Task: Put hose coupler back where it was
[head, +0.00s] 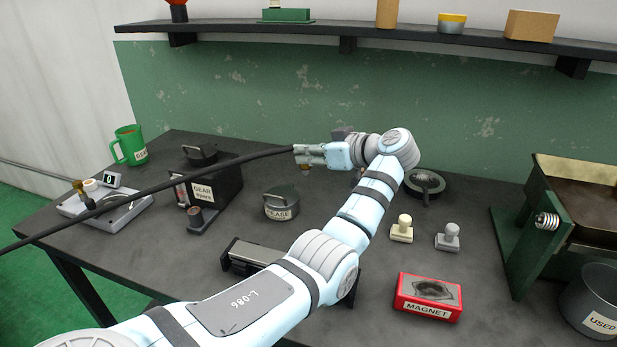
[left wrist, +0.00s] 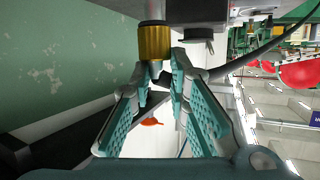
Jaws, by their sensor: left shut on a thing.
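My left gripper (head: 302,156) reaches over the back middle of the bench, above its surface. It is shut on the hose coupler, whose brass body (left wrist: 155,42) and grey end (left wrist: 155,70) show at the fingertips in the left wrist view. In the head view only a small brass bit (head: 304,168) shows under the fingers. A black hose (head: 200,167) runs from the left edge up to the gripper. A grey unit (head: 118,214) with a small display and an upright brass fitting (head: 79,187) stands at the bench's left; the hose crosses in front of it. My right gripper is not in view.
A black gear box (head: 222,183), a round grease tin (head: 281,205) and a green mug (head: 131,146) stand left of my arm. Two stamps (head: 402,229), a red magnet box (head: 428,298) and a parts-washer tray (head: 575,168) are at right. A shelf (head: 330,30) hangs above.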

